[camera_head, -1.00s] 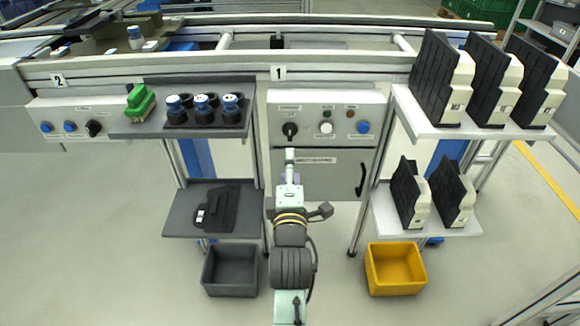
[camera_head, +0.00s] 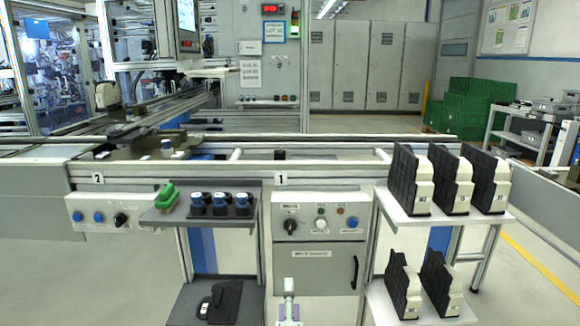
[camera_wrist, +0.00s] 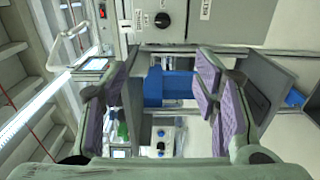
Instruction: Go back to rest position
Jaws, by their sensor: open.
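My gripper (camera_head: 289,306) shows at the bottom edge of the head view, in front of the grey cabinet (camera_head: 313,275) below the sign 1. Most of my arm is out of that picture. In the wrist view my gripper (camera_wrist: 168,75) is open, with its purple-padded fingers spread wide and nothing between them. Beyond the gap are a blue panel and grey frame parts, apart from the fingers.
A grey shelf (camera_head: 160,219) at the left holds dark blue-capped pieces (camera_head: 220,206) and a green piece (camera_head: 167,196). White shelves (camera_head: 402,216) at the right hold several black-and-cream modules (camera_head: 450,180). A black case (camera_head: 221,302) lies on a lower shelf.

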